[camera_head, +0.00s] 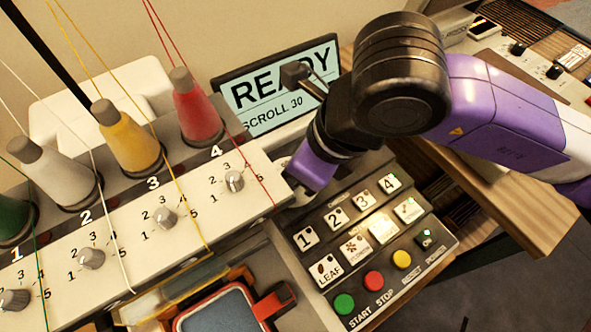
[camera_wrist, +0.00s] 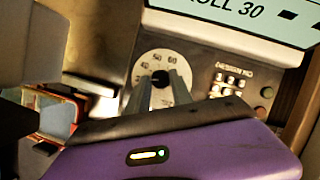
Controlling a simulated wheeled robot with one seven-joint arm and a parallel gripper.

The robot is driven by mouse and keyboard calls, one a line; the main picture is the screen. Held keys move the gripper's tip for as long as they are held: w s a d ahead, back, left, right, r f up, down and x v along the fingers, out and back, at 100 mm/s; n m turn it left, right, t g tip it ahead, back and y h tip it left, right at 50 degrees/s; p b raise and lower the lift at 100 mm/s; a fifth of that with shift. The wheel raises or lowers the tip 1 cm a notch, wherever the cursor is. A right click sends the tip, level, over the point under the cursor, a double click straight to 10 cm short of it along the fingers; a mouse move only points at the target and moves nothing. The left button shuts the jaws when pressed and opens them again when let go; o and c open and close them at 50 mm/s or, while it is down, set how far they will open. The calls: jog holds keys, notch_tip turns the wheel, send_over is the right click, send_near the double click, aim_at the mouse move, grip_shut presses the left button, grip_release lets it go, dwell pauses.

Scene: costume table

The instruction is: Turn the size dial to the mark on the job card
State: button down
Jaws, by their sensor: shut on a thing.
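The size dial (camera_wrist: 152,62) shows in the wrist view as a pale round scale with printed numbers, 20, 40 and 60 among them, and a dark knob at its centre. My gripper (camera_wrist: 161,88) is at the dial, its two grey fingers on either side of the knob and shut on it. The fingers cover the lower part of the scale, and I cannot tell which mark the knob points to. In the head view my purple gripper body (camera_head: 313,168) hides the dial. I cannot make out a job card in either view.
A display (camera_head: 275,95) reading READY and SCROLL 30 stands just behind my gripper. A button panel (camera_head: 335,262) with number keys and coloured buttons lies in front of it. Several thread cones (camera_head: 128,132) and small tension knobs (camera_head: 234,181) are at the left.

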jog(key=c, duration=1.1)
grip_release()
jog(key=shift+c, duration=0.2)
jog(key=shift+r, duration=0.1)
jog(key=v, duration=0.7)
jog(key=shift+r, duration=0.3)
jog(key=shift+s+d, duration=0.1)
